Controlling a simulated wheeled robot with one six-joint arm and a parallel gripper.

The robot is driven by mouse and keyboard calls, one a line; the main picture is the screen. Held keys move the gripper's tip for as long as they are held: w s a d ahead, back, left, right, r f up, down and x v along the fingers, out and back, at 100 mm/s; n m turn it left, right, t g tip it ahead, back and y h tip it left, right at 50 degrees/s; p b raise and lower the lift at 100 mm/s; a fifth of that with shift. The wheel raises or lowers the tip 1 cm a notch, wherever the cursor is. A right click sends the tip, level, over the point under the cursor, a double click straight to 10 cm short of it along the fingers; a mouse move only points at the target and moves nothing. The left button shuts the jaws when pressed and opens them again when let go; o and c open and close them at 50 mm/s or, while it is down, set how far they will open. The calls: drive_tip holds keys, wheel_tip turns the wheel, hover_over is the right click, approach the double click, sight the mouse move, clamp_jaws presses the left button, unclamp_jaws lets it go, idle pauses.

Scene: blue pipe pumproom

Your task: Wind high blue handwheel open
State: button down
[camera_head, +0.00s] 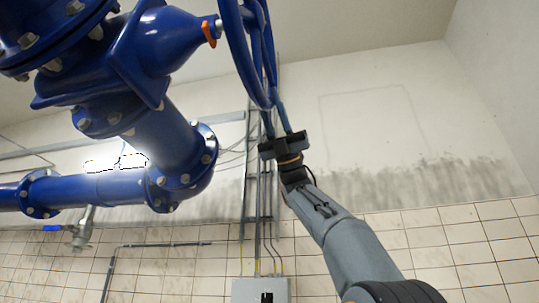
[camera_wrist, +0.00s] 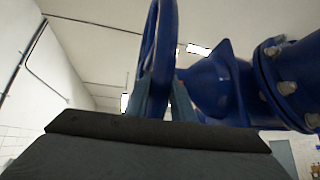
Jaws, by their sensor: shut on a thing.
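The blue handwheel (camera_head: 236,45) is seen nearly edge-on at the top of the head view, beside the blue valve body (camera_head: 160,40). An orange piece shows on the valve near the wheel. My gripper (camera_head: 276,118) is at the wheel's lower rim, with its two fingers pointing up around the rim, shut on it. In the wrist view the handwheel (camera_wrist: 158,55) rises straight ahead, and the fingers (camera_wrist: 166,103) stand on either side of its rim. The exact contact is partly hidden by the gripper body.
Blue flanged pipes (camera_head: 100,190) run left from the valve, and a flange (camera_wrist: 285,80) shows at right in the wrist view. A ladder-like cable tray (camera_head: 258,190) and a grey box (camera_head: 260,291) are on the tiled wall behind. The space right of the wheel looks open.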

drive_tip(key=shift+r, duration=0.1)
idle(0.3)
drive_tip(key=c, duration=1.5)
unclamp_jaws()
drive_tip(key=shift+c, duration=0.2)
drive_tip(key=b+v, duration=0.2)
drive_tip(key=v, duration=0.6)
